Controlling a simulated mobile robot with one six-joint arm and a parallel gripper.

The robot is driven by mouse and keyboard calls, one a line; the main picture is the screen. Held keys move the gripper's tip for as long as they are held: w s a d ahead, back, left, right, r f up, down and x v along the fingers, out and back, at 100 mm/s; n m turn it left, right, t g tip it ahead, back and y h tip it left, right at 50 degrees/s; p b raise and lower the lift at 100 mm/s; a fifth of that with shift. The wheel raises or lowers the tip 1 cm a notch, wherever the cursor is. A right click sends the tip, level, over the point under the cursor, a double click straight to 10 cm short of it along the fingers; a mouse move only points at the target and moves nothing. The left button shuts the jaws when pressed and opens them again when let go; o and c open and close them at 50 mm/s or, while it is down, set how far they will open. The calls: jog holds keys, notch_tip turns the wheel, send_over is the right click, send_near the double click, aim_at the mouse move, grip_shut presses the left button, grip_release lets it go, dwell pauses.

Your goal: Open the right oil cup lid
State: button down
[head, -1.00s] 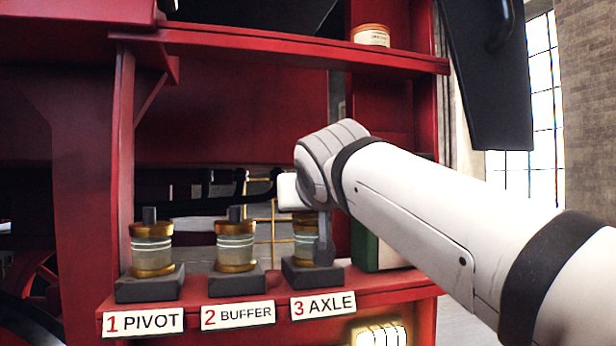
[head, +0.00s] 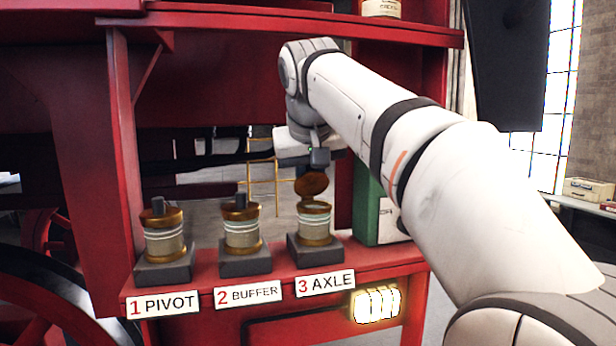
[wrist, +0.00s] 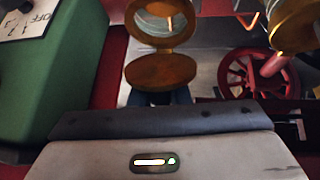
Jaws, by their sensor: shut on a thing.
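The right oil cup (head: 315,222), a glass and brass cup above the "3 AXLE" label, stands on a dark block. Its brass lid (head: 311,184) is tipped up and back, and the cup's mouth shows open. My gripper (head: 318,165) is behind and above the cup, shut on the lid. In the wrist view, the lid's round face (wrist: 160,71) is swung away from the open cup rim (wrist: 157,30). The dark fingertips (wrist: 159,98) are at the lid's far side; the knob there is hidden.
Two closed oil cups, pivot (head: 163,234) and buffer (head: 241,229), stand left on the same red shelf (head: 400,268). A green box (head: 376,215) stands close on the right. An upper red shelf (head: 400,32) is above my arm. A lit lamp (head: 377,304) is below.

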jog(key=shift+w+f, duration=0.1)
jog(key=shift+f, duration=0.1)
dwell(0.3)
jog(key=c, duration=1.4)
grip_release()
jog(key=shift+r, duration=0.1)
jog(key=shift+o, duration=0.2)
jog(key=v, duration=0.7)
jog(key=shift+r, duration=0.4)
